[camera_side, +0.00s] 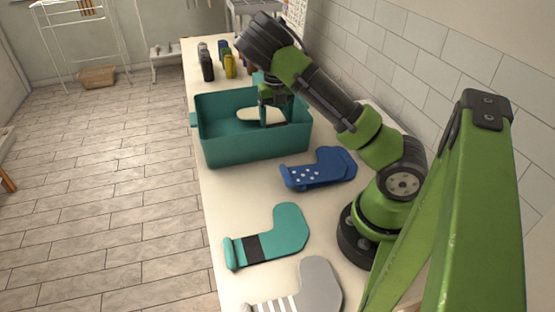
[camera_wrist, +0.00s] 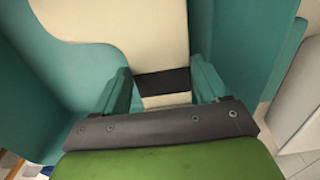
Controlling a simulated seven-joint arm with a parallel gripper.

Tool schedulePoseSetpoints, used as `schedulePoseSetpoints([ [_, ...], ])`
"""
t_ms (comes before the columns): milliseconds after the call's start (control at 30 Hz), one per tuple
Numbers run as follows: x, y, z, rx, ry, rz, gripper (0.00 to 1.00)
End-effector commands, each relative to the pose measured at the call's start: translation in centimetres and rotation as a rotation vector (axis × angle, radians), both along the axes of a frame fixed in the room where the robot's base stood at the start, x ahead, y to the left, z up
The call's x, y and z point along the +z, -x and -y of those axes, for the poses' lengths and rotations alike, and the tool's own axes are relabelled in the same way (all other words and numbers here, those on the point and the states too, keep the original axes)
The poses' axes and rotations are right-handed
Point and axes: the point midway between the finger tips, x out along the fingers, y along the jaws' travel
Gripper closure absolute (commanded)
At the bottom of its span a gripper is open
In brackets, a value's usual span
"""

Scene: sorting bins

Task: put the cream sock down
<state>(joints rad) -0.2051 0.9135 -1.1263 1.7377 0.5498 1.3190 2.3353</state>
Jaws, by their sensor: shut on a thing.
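The cream sock (camera_side: 248,114) is inside the teal bin (camera_side: 255,148), below the level of its rim. My gripper (camera_side: 272,112) reaches down into the bin and is shut on the sock. In the wrist view, the cream sock (camera_wrist: 150,35) has a dark band that lies between the two teal fingers of my gripper (camera_wrist: 162,85). Teal bin walls (camera_wrist: 30,95) show on both sides there. The bin's front wall hides the sock's underside in the side view, so I cannot tell whether it touches the bin floor.
A blue sock with white dots (camera_side: 320,170), a teal sock with a black band (camera_side: 278,238) and a grey sock with white stripes (camera_side: 315,285) lie on the cream table (camera_side: 225,205) nearer the side camera. Several bottles (camera_side: 230,66) stand behind the bin.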

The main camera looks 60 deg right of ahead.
Motion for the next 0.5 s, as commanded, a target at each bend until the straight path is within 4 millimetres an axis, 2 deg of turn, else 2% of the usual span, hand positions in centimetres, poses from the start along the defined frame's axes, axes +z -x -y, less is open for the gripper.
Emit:
schedulePoseSetpoints([
  [100,-1.8,0.1,0.0,-0.001,-0.001,-0.004,0.56],
  [233,-3.3,0.1,0.0,0.000,-0.001,-0.004,0.56],
  [500,-3.5,0.1,0.0,0.002,-0.001,-0.001,0.56],
])
